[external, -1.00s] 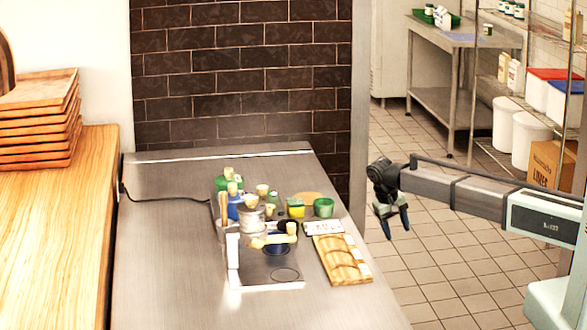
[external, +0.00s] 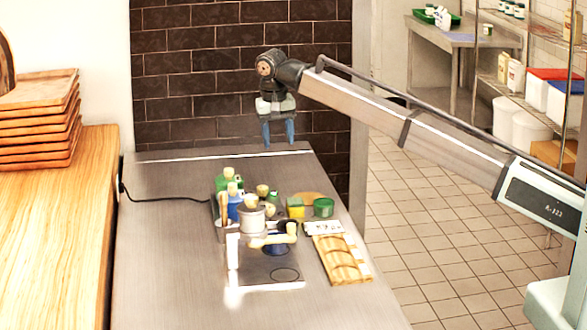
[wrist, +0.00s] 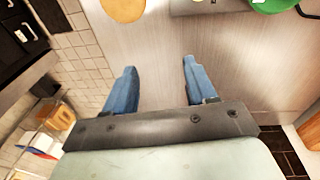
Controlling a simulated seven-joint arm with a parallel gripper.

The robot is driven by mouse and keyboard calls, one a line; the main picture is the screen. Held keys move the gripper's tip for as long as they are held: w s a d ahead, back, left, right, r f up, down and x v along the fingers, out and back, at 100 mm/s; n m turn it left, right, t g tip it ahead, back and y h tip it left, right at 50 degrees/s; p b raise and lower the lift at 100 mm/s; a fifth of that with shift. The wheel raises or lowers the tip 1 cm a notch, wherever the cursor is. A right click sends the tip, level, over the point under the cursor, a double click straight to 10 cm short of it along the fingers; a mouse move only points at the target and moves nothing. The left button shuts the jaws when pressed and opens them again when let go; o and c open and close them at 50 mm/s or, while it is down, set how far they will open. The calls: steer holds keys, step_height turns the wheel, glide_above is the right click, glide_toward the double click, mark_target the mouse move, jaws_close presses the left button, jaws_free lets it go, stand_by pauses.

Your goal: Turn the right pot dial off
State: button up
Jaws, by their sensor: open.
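A dark flat cooktop (external: 255,270) with a pale front edge lies on the steel counter. A grey pot (external: 252,220) stands toward its back left, and a small dark blue pan (external: 275,248) with a cream handle stands to the right of it. No dial can be made out at this size; the pots and the bright front edge may hide them. My gripper (external: 279,142) is open and empty, pointing down above the far part of the counter, behind and above the pots.
Bottles (external: 230,183), a green tub (external: 323,207) and a yellow-green box (external: 295,207) crowd the cooktop's back. A wooden rack (external: 342,260) lies at its right. A brick wall (external: 240,70) rises behind. The counter's left side is clear apart from a black cable (external: 165,198).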

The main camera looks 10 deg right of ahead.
step_height(320, 180, up, 3)
steer(key=g, duration=0.1)
glide_above(262, 187)
steer(key=shift+y, duration=0.4)
step_height(262, 187, down, 14)
steer(key=shift+r, duration=0.15)
jaws_close()
